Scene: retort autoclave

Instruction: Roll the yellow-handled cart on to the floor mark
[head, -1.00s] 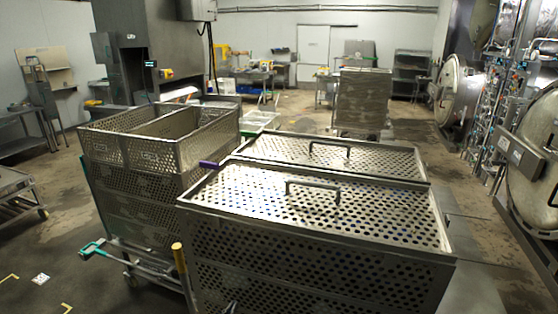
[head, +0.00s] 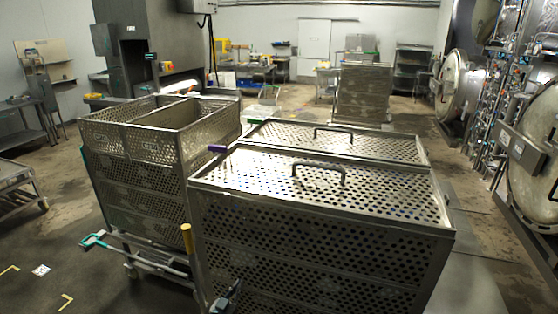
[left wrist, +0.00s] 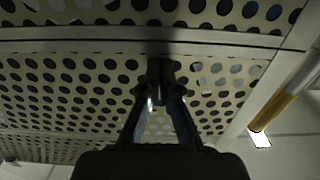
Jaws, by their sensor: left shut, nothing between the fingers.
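The yellow-handled cart is a perforated metal basket cart (head: 330,255) close in front of me, with two lidded sections. Its yellow handle (head: 187,238) stands upright at its left front corner; the yellow grip also shows at the right of the left wrist view (left wrist: 272,112). My left gripper (head: 236,288) is low in front of the cart's perforated front wall, right of the yellow handle and apart from it. In the left wrist view its fingers (left wrist: 160,75) are together and empty, facing the wall. The floor mark, pale yellow corner lines (head: 66,301) around a coded tag (head: 41,270), lies at lower left. My right gripper is out of view.
An open-topped perforated cart (head: 140,190) with a teal handle (head: 93,239) stands close on the left, between the yellow-handled cart and the mark. A purple handle (head: 217,148) shows behind. Round autoclave doors (head: 535,165) line the right.

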